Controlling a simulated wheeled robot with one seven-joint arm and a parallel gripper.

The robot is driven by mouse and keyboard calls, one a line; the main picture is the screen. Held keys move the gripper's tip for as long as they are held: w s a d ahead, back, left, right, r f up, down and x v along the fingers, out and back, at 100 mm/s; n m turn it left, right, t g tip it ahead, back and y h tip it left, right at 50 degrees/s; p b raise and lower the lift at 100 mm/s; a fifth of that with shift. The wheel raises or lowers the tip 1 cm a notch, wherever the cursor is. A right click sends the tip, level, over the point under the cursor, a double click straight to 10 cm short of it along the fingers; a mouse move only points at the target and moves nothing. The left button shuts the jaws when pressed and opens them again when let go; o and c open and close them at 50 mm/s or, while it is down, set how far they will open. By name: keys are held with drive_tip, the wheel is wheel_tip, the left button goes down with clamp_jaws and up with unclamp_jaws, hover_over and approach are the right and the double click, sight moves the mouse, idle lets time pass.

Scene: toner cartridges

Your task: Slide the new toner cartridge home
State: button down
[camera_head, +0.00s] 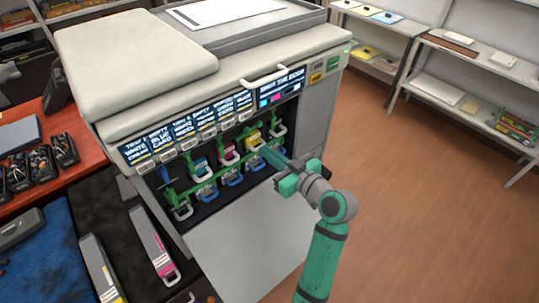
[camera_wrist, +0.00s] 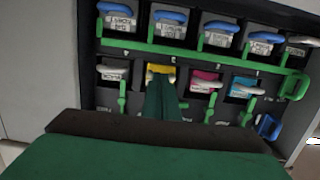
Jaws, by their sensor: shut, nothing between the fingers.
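The open printer (camera_head: 240,85) has a row of toner cartridges in its front bay. The yellow cartridge (camera_head: 252,136) sits in its slot; its yellow face shows in the wrist view (camera_wrist: 161,69). My gripper (camera_head: 268,152) is shut and empty, its fingertips right in front of the yellow cartridge. In the wrist view the fingers (camera_wrist: 164,92) hide its lower part; I cannot tell whether they touch it. A magenta cartridge (camera_wrist: 205,80) and a cyan cartridge (camera_wrist: 243,87) sit beside it, with a grey-handled one (camera_wrist: 113,73) on the other side. No mark shows which is new.
Green rails and latches (camera_wrist: 185,49) run across the bay, with blue-handled units (camera_wrist: 171,15) in another row. The lowered front door (camera_head: 245,235) lies below my gripper. Loose magenta-marked (camera_head: 153,243) and yellow-marked (camera_head: 102,270) cartridges lie at left. The floor at right is clear.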

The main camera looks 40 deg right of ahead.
drive_tip(key=shift+w, duration=0.1)
drive_tip(key=s, duration=0.8)
drive_tip(key=shift+s+d, duration=0.2)
drive_tip(key=shift+s, duration=0.1)
idle(0.6)
